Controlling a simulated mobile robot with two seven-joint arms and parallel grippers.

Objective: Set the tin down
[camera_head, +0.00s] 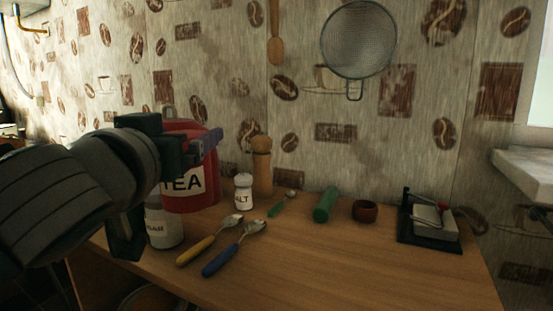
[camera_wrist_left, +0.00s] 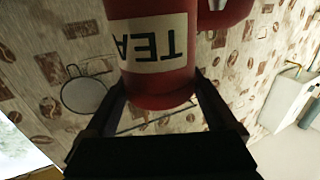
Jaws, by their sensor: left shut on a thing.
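The red tin (camera_head: 190,203) has a pale label reading TEA. My left gripper (camera_head: 192,146) is shut on it near its upper part in the head view. The tin looks upright and seems held above the wooden counter (camera_head: 330,265), though its exact height is hard to tell. In the left wrist view the tin (camera_wrist_left: 162,82) appears upside down between the two dark fingers of the left gripper (camera_wrist_left: 160,98). My left arm hides part of the counter's left end. My right gripper is not in view.
A white sugar jar (camera_head: 165,232), partly covered, stands just below the tin. A salt shaker (camera_head: 243,194) and wooden mill (camera_head: 262,165) are right of it. Yellow (camera_head: 197,250) and blue (camera_head: 222,262) handled spoons lie in front. The front right counter is clear.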

